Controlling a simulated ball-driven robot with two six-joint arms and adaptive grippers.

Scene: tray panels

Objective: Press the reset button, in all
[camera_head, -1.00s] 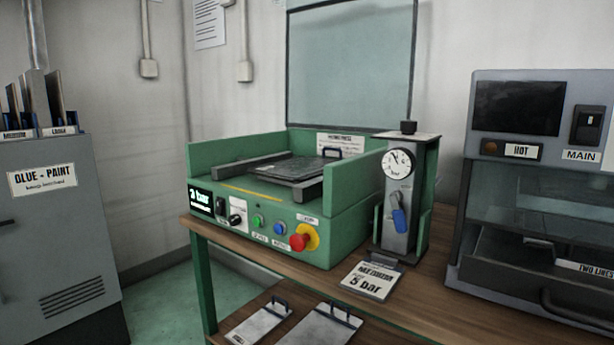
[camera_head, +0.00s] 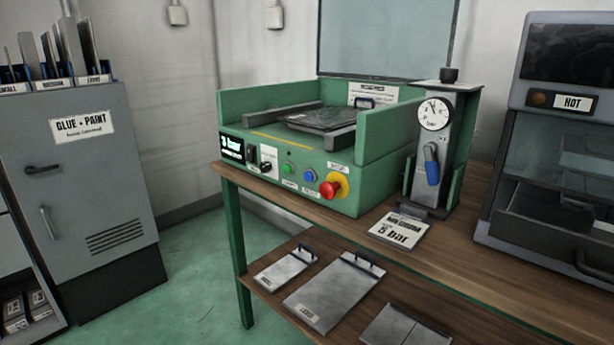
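A green press machine (camera_head: 385,185) stands on the wooden-topped bench. Its front panel carries, from left to right, a small lit display (camera_head: 232,149), a dark rotary switch (camera_head: 266,168), a green button (camera_head: 288,168), a blue button (camera_head: 309,174) and a red mushroom button (camera_head: 331,188) on a yellow plate. Small labels sit by the buttons, but I cannot read which one says reset. Nothing touches the panel. Neither of my grippers is in view.
A gauge column (camera_head: 437,150) with a blue padlock-like tag (camera_head: 432,165) stands right of the press, with a card (camera_head: 399,230) before it. A dark-windowed oven (camera_head: 560,130) is at right, a grey cabinet (camera_head: 85,175) at left. Metal plates (camera_head: 333,292) lie on the lower shelf. Green floor is clear.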

